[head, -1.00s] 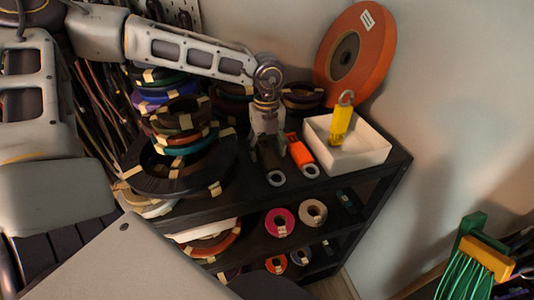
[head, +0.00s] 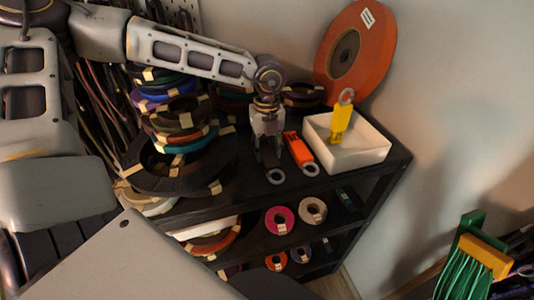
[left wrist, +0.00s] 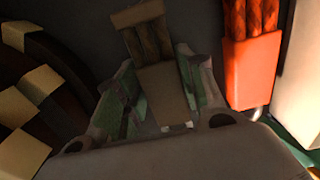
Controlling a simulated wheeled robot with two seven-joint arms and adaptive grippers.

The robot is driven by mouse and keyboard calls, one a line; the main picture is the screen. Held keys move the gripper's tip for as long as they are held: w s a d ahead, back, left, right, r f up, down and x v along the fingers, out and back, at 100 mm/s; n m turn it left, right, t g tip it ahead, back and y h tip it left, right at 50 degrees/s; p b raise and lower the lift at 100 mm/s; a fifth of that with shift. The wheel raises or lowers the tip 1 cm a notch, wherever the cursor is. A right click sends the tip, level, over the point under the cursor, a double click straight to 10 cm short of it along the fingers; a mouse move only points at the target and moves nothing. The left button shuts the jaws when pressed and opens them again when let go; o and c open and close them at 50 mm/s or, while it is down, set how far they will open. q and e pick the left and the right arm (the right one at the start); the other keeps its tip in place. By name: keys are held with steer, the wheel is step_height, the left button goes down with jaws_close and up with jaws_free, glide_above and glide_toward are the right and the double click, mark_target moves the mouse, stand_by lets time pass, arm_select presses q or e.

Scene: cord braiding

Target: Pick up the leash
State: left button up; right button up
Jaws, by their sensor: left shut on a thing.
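A dark olive-brown leash (head: 271,160) lies on the black shelf's top, its grey ring (head: 275,176) toward the front. My left gripper (head: 268,146) points down over it and is shut on it. In the left wrist view the leash (left wrist: 161,88) sits between the two fingers, with braided cord and a tan band (left wrist: 138,14) beyond them. An orange leash (head: 299,149) with a grey ring lies just to the right, apart from the gripper. A yellow leash (head: 340,121) with a ring stands tilted in the white tray. My right gripper is not in view.
The white tray (head: 372,157) stands on the right of the shelf top (head: 225,197). Stacked cord coils (head: 180,118) rise close on the left. A large orange spool (head: 372,45) leans on the wall behind. Tape rolls (head: 279,220) fill the lower shelf.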

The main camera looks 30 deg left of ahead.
mark_target(267, 150)
arm_select(q)
steer(key=shift+c, duration=1.4)
steer(key=shift+r, duration=0.2)
step_height(267, 150, up, 8)
steer(key=shift+r+b, duration=0.1)
steer(key=shift+b, duration=0.8)
steer(key=shift+r, duration=0.75)
